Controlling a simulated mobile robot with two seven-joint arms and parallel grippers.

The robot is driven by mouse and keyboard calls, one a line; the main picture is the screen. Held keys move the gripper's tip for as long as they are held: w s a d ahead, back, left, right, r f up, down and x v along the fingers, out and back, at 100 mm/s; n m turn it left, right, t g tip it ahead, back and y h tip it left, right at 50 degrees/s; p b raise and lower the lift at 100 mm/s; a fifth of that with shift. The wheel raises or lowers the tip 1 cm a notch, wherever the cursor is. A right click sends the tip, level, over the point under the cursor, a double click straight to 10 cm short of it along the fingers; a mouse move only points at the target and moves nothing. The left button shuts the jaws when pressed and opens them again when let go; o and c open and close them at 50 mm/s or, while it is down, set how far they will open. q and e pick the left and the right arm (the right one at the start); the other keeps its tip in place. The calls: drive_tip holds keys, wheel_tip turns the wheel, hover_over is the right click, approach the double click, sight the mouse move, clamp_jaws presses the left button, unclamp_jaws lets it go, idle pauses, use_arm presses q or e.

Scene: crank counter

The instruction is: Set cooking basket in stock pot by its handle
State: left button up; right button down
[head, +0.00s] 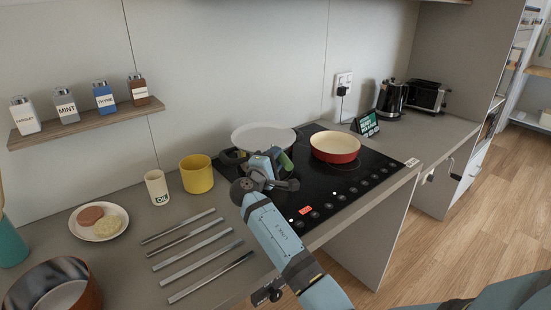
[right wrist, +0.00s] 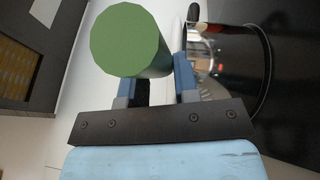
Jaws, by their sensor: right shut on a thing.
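My right gripper (head: 270,165) is over the left part of the black hob and is shut on a green handle (head: 286,161). In the right wrist view the handle (right wrist: 128,40) is a thick green cylinder seen end-on between the fingers (right wrist: 160,85). I take it as the cooking basket's handle; the basket itself is mostly hidden, and I cannot tell its shape. A wide, pale round vessel (head: 262,134), perhaps the stock pot, stands on the hob just behind the gripper. I cannot tell whether the basket touches it. My left gripper is out of view.
A red pan (head: 335,147) stands to the right on the hob (head: 345,178). A yellow pot (head: 196,174), an oil cup (head: 157,187), a plate (head: 99,235), several metal bars (head: 205,263) and a copper pot (head: 92,292) occupy the left counter.

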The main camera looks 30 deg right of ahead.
drive_tip(key=c, duration=1.3)
unclamp_jaws()
drive_tip(key=shift+f, duration=0.15)
drive_tip(key=o, duration=0.4)
drive_tip(key=shift+o, duration=0.2)
drive_tip(key=r+b+v, duration=0.1)
drive_tip(key=v, duration=1.1)
drive_tip(key=shift+f, duration=0.25)
drive_tip(key=shift+s+f, duration=0.1)
